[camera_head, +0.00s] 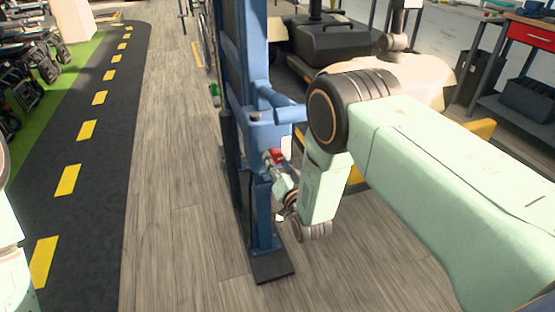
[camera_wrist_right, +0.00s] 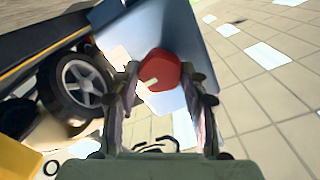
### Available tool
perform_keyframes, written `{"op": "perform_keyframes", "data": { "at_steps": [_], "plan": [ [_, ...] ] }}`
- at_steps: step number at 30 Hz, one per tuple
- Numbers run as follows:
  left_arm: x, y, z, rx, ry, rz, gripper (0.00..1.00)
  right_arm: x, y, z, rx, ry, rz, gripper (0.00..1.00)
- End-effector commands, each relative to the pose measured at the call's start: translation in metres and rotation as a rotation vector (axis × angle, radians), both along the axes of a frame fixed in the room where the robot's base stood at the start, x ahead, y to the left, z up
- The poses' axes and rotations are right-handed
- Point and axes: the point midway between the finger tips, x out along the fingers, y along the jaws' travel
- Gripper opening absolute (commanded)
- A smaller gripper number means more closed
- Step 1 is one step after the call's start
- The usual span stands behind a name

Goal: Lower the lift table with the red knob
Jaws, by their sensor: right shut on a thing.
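The red knob (camera_head: 273,155) is on the blue lift frame (camera_head: 260,130) in the head view, on the side facing my right arm. It also shows in the right wrist view (camera_wrist_right: 165,66), between the two fingertips of my right gripper (camera_wrist_right: 163,80). That gripper (camera_head: 279,170) is shut on the knob, and part of the knob is covered by the fingers. The blue frame stands upright on a dark foot plate (camera_head: 272,267). My left gripper is not in view; only part of my left arm shows at the left edge.
A dark scooter seat or body (camera_head: 340,42) and a cream cover (camera_head: 425,75) are behind my right arm. A workbench with a red drawer (camera_head: 530,33) stands at the right. The wood floor (camera_head: 170,160) left of the frame is clear, beside a dark lane with yellow dashes (camera_head: 87,130).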

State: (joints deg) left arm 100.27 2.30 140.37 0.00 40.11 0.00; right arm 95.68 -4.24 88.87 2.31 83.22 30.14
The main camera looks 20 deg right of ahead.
Motion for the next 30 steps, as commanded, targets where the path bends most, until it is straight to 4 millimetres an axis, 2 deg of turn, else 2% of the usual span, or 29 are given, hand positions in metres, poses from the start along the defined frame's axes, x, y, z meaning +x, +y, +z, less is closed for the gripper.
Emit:
{"op": "perform_keyframes", "data": {
  "at_steps": [15,30],
  "plan": [
    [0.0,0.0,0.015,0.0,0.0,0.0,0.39,0.0,0.001,0.0,0.463,0.019,0.001,0.13],
    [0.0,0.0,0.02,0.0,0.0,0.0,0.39,0.0,0.001,-0.001,0.69,0.027,0.002,0.13]
  ]
}}
